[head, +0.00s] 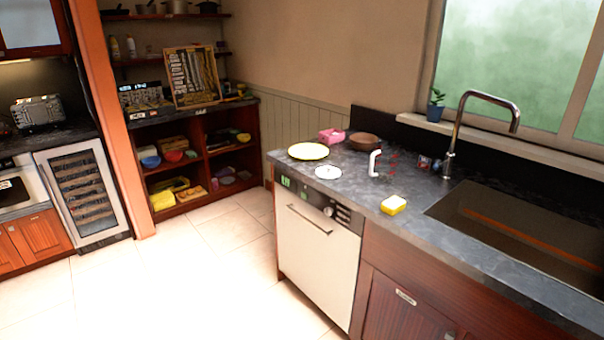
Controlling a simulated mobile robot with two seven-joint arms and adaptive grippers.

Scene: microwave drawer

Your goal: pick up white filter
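No object is clearly recognisable as the white filter. A white upright object with a bent top (374,163) stands on the dark counter (405,180), left of the sink. A small round white disc (328,172) with a dark mark at its centre lies at the counter's front edge, left of the upright object. Either could be the filter; I cannot tell which. Neither of my grippers is in view.
A yellow plate (308,151), pink item (332,136), brown bowl (365,141) and yellow sponge (393,204) are on the counter. The faucet (458,130) and sink (520,225) are at right. The floor (170,280) in front of the white dishwasher (318,250) is clear.

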